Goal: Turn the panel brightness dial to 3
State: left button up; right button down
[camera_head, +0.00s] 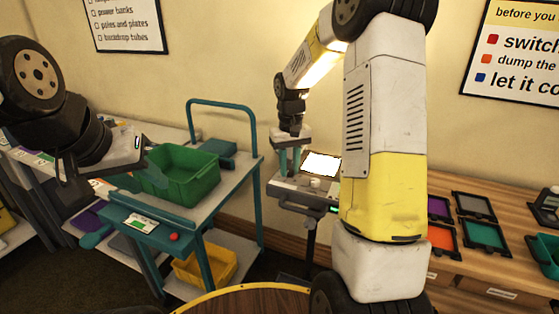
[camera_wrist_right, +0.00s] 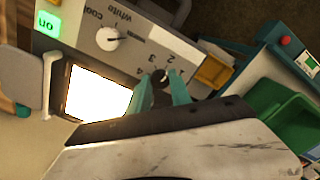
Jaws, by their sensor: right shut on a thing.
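The control box (camera_head: 300,190) stands on a post near the wall, beside its bright lit panel (camera_head: 321,164). In the right wrist view, the small dark brightness dial (camera_wrist_right: 161,76) has numerals around it, with 1 to 4 readable. My right gripper (camera_head: 290,172) reaches down to the box; its teal fingers (camera_wrist_right: 162,88) are shut on the dial. The dial's pale mark seems to face up and right, but I cannot tell the exact number. The fingers hide the dial in the head view. My left gripper (camera_head: 136,166) hangs near the trolley; its jaw opening is unclear.
A white colour dial (camera_wrist_right: 110,39) and a lit green "on" sign (camera_wrist_right: 47,24) are on the same box. A teal trolley (camera_head: 226,175) with a green bin (camera_head: 180,180) stands left. A wooden bench (camera_head: 470,262) with coloured framed squares is right. My right arm blocks the middle.

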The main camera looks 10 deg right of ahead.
jog(key=n, duration=0.6)
jog(key=shift+w, duration=0.1)
jog(key=n, duration=0.6)
jog(key=shift+n, duration=0.3)
dwell(0.3)
jog(key=c, duration=1.2)
grip_release()
jog(key=shift+o, duration=0.2)
